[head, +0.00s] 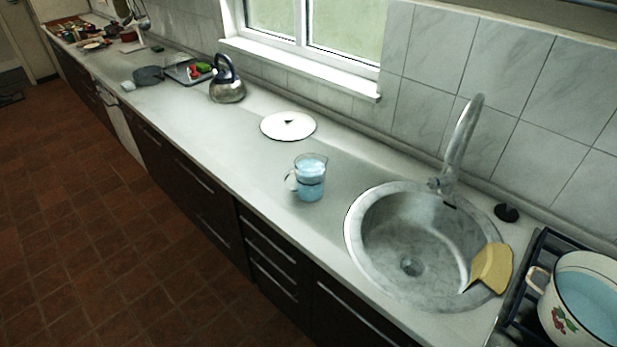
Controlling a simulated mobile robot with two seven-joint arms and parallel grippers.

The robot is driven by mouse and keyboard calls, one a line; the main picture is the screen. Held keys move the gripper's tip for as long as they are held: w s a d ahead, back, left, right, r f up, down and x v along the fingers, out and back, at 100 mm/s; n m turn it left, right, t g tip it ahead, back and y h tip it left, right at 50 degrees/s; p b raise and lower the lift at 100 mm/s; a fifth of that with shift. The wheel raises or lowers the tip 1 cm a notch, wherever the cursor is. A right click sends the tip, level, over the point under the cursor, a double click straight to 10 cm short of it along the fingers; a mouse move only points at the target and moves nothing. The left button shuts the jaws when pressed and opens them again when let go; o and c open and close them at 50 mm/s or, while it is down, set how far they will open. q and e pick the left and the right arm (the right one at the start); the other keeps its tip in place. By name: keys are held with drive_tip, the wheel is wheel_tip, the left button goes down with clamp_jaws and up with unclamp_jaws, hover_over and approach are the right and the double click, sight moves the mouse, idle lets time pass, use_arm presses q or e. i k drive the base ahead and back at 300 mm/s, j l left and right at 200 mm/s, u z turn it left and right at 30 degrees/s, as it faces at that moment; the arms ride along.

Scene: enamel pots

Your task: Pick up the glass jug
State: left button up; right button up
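The glass jug (310,178) stands upright on the white counter (255,165), to the left of the sink. It is clear, looks blue inside, and its handle points left and toward the counter's front edge. Nothing touches it. Neither of my grippers is in the head view.
A round steel sink (375,240) with a tall tap (462,145) and a yellow cloth-like piece (491,267) on its rim is right of the jug. A white lid (288,125) lies behind it. A kettle (227,90) stands further left. An enamel pot (560,310) sits on the stove.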

sight(304, 180)
drive_tip(key=i, duration=0.35)
drive_tip(key=k+j, duration=0.1)
drive_tip(key=k, duration=0.4)
drive_tip(key=i+j+z, duration=0.2)
drive_tip(key=j+z, duration=0.15)
drive_tip(key=j, duration=0.3)
drive_tip(key=i+l+z, duration=0.1)
drive_tip(key=z, duration=0.35)
drive_tip(key=i+l+z, duration=0.1)
drive_tip(key=z, duration=0.4)
drive_tip(key=i+l+z, duration=0.15)
drive_tip(key=z, duration=0.3)
drive_tip(key=i+z, duration=0.1)
drive_tip(key=z, duration=0.35)
drive_tip(key=k+l, duration=0.3)
drive_tip(key=l+u, duration=0.2)
drive_tip(key=u, duration=0.15)
drive_tip(key=i+l+u, duration=0.1)
drive_tip(key=l+u, duration=0.25)
drive_tip(key=i+j+u, duration=0.1)
drive_tip(key=u, duration=0.4)
drive_tip(key=i+j+u, duration=0.2)
drive_tip(key=u, duration=0.3)
drive_tip(key=i+j+u, duration=0.15)
drive_tip(key=u, duration=0.35)
